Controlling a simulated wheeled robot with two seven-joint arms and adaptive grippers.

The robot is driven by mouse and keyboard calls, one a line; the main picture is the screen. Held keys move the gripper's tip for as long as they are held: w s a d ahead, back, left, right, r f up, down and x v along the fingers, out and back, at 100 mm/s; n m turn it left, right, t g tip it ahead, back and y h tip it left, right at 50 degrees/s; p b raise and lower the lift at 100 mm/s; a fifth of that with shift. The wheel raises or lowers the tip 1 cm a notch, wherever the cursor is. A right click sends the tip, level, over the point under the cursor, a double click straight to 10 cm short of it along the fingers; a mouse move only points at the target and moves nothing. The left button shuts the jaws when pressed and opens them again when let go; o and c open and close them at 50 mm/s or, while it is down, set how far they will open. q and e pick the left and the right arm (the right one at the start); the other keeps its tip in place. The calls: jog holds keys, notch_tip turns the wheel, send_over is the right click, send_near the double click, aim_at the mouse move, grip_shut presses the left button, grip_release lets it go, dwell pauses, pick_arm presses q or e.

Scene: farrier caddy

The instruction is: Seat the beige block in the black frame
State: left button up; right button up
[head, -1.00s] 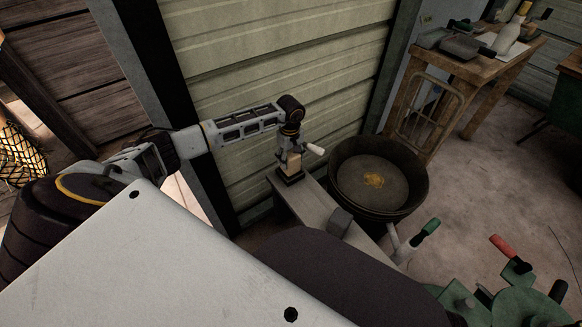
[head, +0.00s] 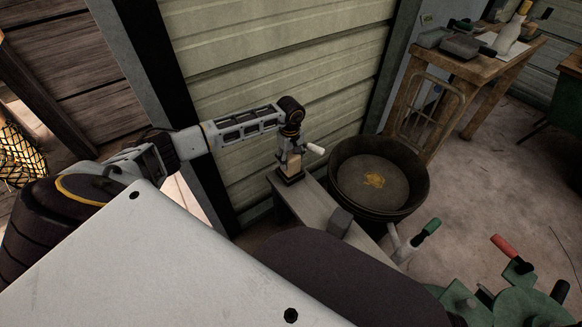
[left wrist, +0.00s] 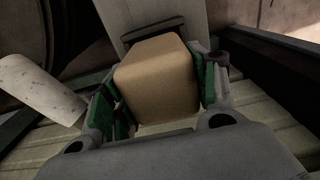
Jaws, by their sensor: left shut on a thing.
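The beige block (head: 293,163) is between the fingers of my left gripper (head: 291,157) at the end of the bench. In the left wrist view the block (left wrist: 157,78) fills the gap between the green finger pads of my left gripper (left wrist: 157,95), which is shut on it. The black frame (head: 290,178) is at the block's lower end in the head view. In the left wrist view only a dark rim of the frame (left wrist: 152,30) shows past the block. I cannot tell whether the block is inside the frame. My right gripper is not in view.
A narrow grey bench (head: 318,212) carries the frame and a small grey block (head: 340,221). A white cylinder (head: 315,149) sticks out beside my left gripper. A round dark tub (head: 378,180) stands right of the bench. A corrugated wall (head: 290,55) is close behind.

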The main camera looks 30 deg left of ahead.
pick_arm(q)
jog(key=shift+f+b, duration=1.05)
jog(key=shift+f, duration=0.45)
dwell(3.0)
jog(key=o, duration=1.2)
jog(key=shift+o, duration=0.3)
jog(key=shift+f, duration=0.1)
jog(key=shift+r, duration=4.05)
jog(key=shift+r, duration=0.15)
jog(key=shift+r+p, duration=1.45)
jog(key=shift+r, duration=0.65)
